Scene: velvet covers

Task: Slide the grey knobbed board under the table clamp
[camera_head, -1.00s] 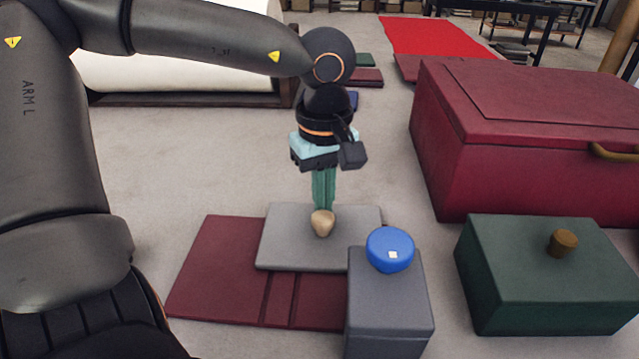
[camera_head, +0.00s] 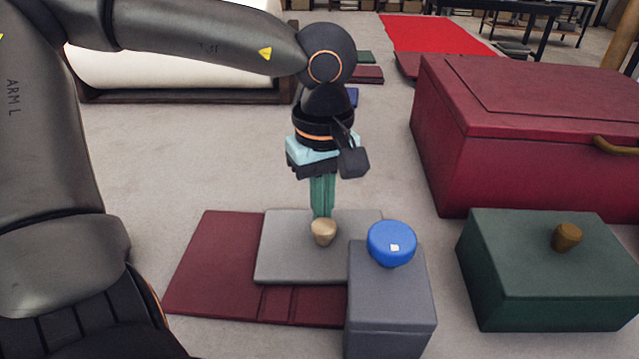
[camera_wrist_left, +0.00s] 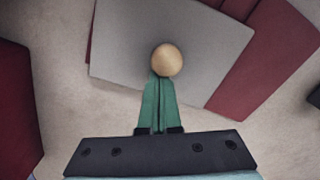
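The grey board (camera_head: 287,258) lies flat on a maroon panel, with a tan knob (camera_head: 323,234) standing on it. My left gripper (camera_head: 321,213) points down at the knob's far side. Its green fingers are together, and their tips meet or nearly meet the knob; they do not wrap around it. In the left wrist view the knob (camera_wrist_left: 166,60) sits just beyond the fingertips (camera_wrist_left: 158,84), on the grey board (camera_wrist_left: 120,45). I cannot identify a table clamp for certain; a grey-blue block (camera_head: 388,305) with a blue round top (camera_head: 391,243) hides the board's right front corner.
The maroon panel (camera_head: 205,265) extends left and in front of the board. A green box (camera_head: 535,275) with a brown knob stands at the right, with a large maroon chest (camera_head: 520,130) behind it. Carpet is clear behind the board.

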